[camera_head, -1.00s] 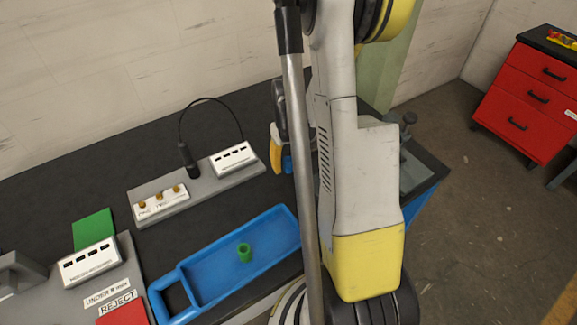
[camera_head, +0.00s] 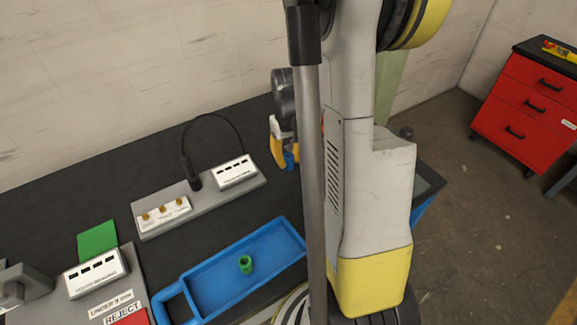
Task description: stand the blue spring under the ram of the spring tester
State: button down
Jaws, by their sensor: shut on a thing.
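My gripper (camera_head: 284,155) hangs over the far side of the dark bench, just left of my arm, which partly covers it. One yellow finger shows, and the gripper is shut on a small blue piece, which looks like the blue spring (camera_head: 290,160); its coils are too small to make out. The spring tester cannot be made out for certain. Any ram is hidden.
A blue tray (camera_head: 180,278) holding a small green part (camera_head: 246,265) lies on the near bench. A grey board (camera_head: 152,232) with a cabled probe (camera_head: 190,173) stands behind it. A panel with a REJECT label (camera_head: 122,308) is at left. A red drawer cabinet (camera_head: 527,100) stands apart at right.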

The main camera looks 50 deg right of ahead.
notch_tip(320, 180, up, 3)
jog(key=shift+f, duration=0.2)
jog(key=w+a+f+n+b, duration=0.1)
jog(key=w+a+f, duration=0.1)
jog(key=a, duration=0.6)
jog(key=w+a+f+n+b, duration=0.1)
jog(key=w+a+f, duration=0.1)
jog(key=a, duration=0.6)
jog(key=w+a+f+n+b, duration=0.1)
jog(key=w+a+f+b, duration=0.1)
jog(key=a, duration=0.7)
jog(key=shift+w+a+f+n, duration=0.15)
jog(key=shift+w+n, duration=0.15)
jog(key=shift+w, duration=0.55)
jog(key=shift+a, duration=0.1)
